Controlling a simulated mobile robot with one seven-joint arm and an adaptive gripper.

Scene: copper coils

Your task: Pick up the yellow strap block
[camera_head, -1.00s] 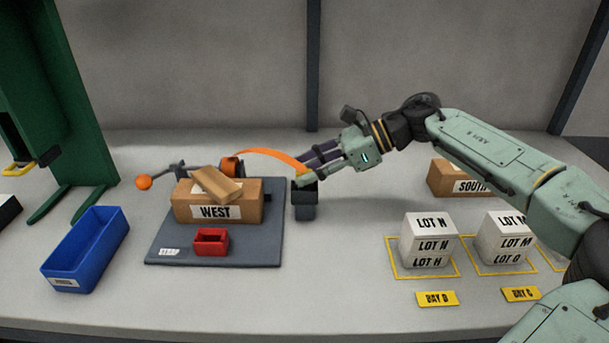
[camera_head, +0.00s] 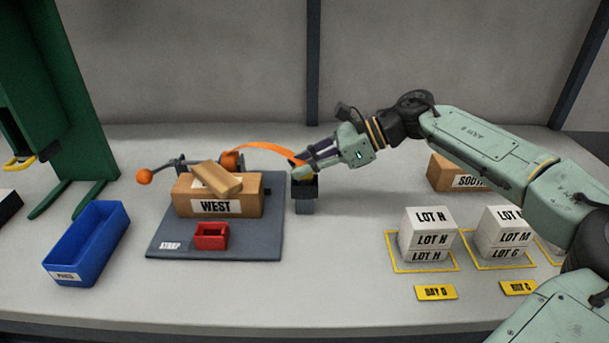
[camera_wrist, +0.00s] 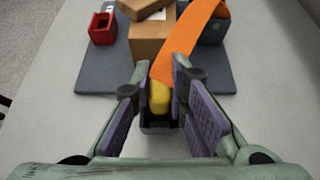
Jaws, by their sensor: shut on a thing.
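The yellow strap block (camera_wrist: 160,97) shows in the wrist view between my fingertips, at the end of the orange strap (camera_wrist: 186,45). My gripper (camera_head: 301,165) is shut on it; the gripper also shows in the wrist view (camera_wrist: 162,90). The block sits at the mouth of a small dark holder (camera_head: 305,205); I cannot tell whether it is clear of it. In the head view my fingers hide most of the block. The strap arcs from an orange reel (camera_head: 231,161) on the left to my fingertips.
A brown WEST box (camera_head: 240,203) with a smaller carton (camera_head: 223,182) on top stands on a grey mat (camera_head: 165,232). A red tray (camera_head: 211,240) and a blue bin (camera_head: 112,222) stand left. White LOT boxes (camera_head: 427,222) stand right. The front table is mostly clear.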

